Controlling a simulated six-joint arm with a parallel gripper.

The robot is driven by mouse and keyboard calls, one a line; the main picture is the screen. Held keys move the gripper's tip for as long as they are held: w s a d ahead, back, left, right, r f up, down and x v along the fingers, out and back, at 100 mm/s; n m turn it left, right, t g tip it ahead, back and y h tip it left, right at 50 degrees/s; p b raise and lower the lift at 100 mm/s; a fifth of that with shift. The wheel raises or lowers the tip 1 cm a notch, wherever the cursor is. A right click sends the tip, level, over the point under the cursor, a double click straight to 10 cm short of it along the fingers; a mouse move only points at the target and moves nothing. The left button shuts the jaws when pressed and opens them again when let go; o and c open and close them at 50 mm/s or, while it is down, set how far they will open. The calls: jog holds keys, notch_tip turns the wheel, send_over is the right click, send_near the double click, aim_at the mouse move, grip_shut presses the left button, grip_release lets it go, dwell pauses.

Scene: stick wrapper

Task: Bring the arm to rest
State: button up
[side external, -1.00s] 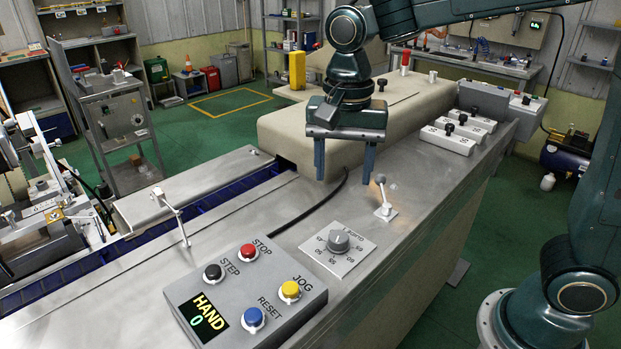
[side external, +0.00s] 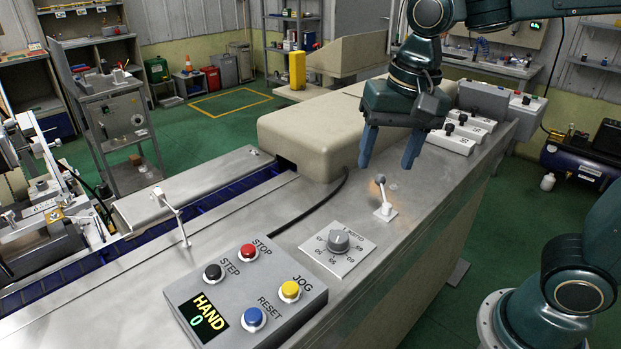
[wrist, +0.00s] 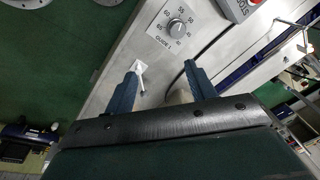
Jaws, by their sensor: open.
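My gripper (side external: 388,163) is open and empty in the side external view. It hangs above the steel counter, to the right of the beige cover, with its two blue fingers apart and pointing down. A small lever with a ball knob (side external: 383,196) stands on the counter below and slightly left of the fingers. In the wrist view my gripper (wrist: 160,82) shows both fingers apart, and the lever's white base plate (wrist: 138,67) appears near the left finger. Nothing is between the fingers that I can see as held.
The grey dial plate (side external: 338,247) and the button box (side external: 246,298), reading HAND 0, lie in front on the counter. The beige cover (side external: 315,140) is to the left. Several white knob blocks (side external: 450,141) stand behind right. Open air surrounds the gripper.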

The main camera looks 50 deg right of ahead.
jog(key=s+d+f+n+t, duration=0.1)
jog(key=s+d+n+t, duration=0.2)
jog(key=s, duration=0.8)
jog(key=shift+d+f+n+t, duration=0.15)
jog(key=shift+d+n+t, duration=0.25)
jog(key=shift+d+n, duration=1.4)
jog(key=shift+a+n, duration=0.4)
jog(key=shift+a, duration=0.05)
jog(key=shift+c, duration=0.2)
